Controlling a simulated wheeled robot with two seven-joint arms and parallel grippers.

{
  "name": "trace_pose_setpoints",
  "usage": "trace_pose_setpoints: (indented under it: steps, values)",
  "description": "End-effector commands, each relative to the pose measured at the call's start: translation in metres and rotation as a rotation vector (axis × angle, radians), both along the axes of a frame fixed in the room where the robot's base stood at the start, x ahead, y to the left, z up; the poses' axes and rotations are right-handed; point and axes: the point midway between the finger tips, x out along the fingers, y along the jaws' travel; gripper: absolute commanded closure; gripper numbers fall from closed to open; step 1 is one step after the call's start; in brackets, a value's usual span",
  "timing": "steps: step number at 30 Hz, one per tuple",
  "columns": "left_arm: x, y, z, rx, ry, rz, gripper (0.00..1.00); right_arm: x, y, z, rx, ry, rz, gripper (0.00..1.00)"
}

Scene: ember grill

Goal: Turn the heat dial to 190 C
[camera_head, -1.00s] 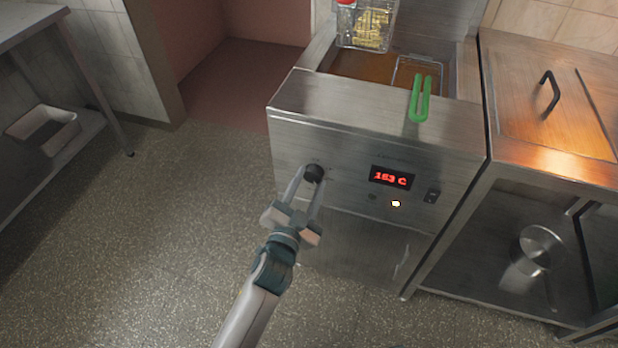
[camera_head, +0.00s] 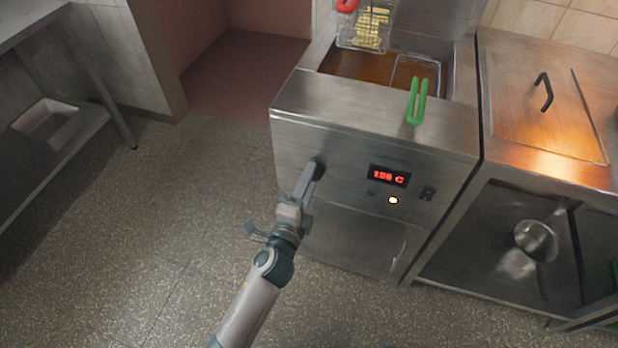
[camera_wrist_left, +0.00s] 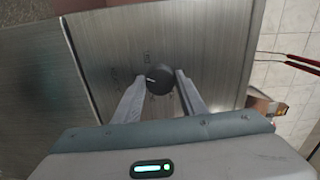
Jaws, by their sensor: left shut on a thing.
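The heat dial (camera_head: 319,167) is a round black knob on the fryer's steel front panel, partly hidden by my gripper. In the left wrist view the dial (camera_wrist_left: 158,77) shows a white pointer mark at its left side. My left gripper (camera_head: 314,171) is shut on the dial, and the wrist view shows one finger on each side of it. The red display (camera_head: 389,176) right of the dial shows a reading in C starting with 1; its other digits are hard to read, perhaps 158 or 198. My right gripper is not in view.
A small lit lamp (camera_head: 393,200) and a switch (camera_head: 427,193) sit near the display. A green basket handle (camera_head: 417,102) hangs over the fryer's front edge. A basket of fries (camera_head: 371,28) is above the oil. Open floor lies left of the fryer.

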Motion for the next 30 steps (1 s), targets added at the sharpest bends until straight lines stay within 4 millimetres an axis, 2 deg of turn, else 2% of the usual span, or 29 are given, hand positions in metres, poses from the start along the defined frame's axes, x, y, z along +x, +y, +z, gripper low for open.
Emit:
trace_pose_setpoints:
  steps: [16,30]
  values:
    - [0.000,-0.001,0.001,0.448,-0.146,-0.003,0.85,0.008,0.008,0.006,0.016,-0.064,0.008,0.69]
    - [0.000,-0.001,0.001,0.571,-0.185,-0.002,0.85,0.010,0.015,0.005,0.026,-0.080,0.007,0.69]
